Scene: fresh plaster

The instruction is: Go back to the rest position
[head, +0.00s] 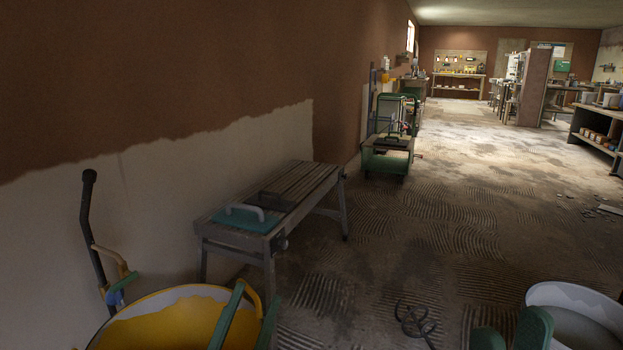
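My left gripper (258,293) is at the bottom, in front of the yellow tub's right side. Its two green fingers stand apart. A curved yellow piece shows between them, and I cannot tell whether it touches them. My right gripper (511,326) is at the bottom right edge, its two green rounded fingers apart with floor visible between them. It is beside a white tub (542,292), partly hiding its left side. Both arms are mostly below the picture.
A large yellow tub (160,326) stands at bottom left, a dark upright tool (91,220) beside it. A slatted bench (301,188) carries a green-based float (246,220). A dark spiral paddle (415,322) is at bottom centre. A green cart (388,158) stands beyond. The middle floor is open.

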